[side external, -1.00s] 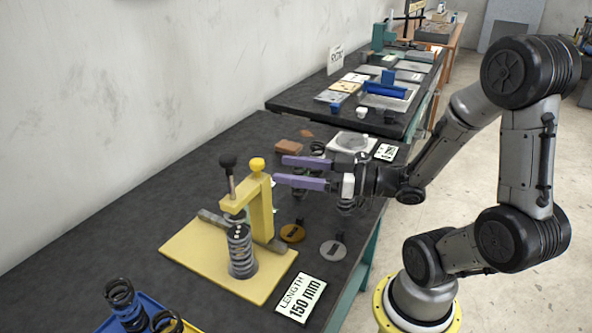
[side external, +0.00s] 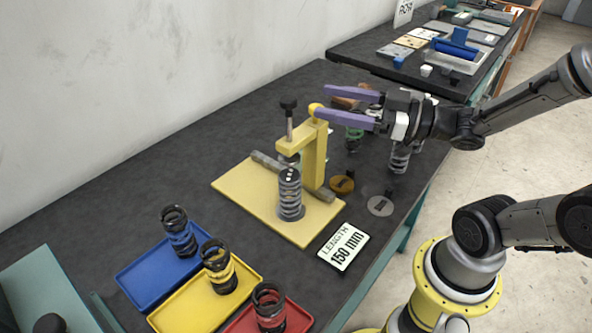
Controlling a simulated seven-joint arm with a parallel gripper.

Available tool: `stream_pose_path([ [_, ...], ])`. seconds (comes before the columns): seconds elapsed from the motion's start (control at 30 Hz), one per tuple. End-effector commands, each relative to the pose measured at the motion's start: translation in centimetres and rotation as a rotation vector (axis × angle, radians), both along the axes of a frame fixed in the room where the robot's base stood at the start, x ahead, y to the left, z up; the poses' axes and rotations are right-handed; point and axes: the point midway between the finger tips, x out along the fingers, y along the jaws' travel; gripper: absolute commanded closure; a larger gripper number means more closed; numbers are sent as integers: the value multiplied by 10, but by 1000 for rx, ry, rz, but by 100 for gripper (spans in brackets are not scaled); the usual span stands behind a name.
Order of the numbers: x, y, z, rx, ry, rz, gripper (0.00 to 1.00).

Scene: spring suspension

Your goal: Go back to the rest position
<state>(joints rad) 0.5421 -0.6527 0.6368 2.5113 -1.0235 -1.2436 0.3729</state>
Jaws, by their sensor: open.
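My gripper (side external: 353,105) is open and empty, its two purple fingers spread apart and pointing left. It is above the bench, beyond and to the right of the yellow spring press (side external: 315,148), and the near fingertip overlaps the yellow knob (side external: 315,108) in the picture; I cannot tell whether they touch. A dark coil spring (side external: 290,195) stands upright on the press's yellow base plate (side external: 238,186). The springs behind my gripper are partly hidden, among them a green one (side external: 354,137) and a grey one (side external: 399,158).
Blue (side external: 140,286), yellow (side external: 190,311) and red (side external: 296,318) trays at the front left each hold a spring. A "LENGTH 150 mm" card (side external: 343,247) lies by the press. An orange disc (side external: 342,184) and grey disc (side external: 380,206) lie nearby. The bench's back left is clear.

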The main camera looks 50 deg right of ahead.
Motion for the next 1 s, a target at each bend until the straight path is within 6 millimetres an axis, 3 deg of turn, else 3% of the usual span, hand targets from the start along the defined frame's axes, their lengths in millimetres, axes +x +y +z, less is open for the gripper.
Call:
stream_pose_path([
  [0.23, 19, -13, 37, -115, 33, -182, 34],
  [0.47, 12, -37, 47, -118, 190, -369, 34],
  [0.67, -16, -47, 31, -78, 419, -464, 34],
  [1.0, -97, -36, -29, -30, 928, -477, 34],
])
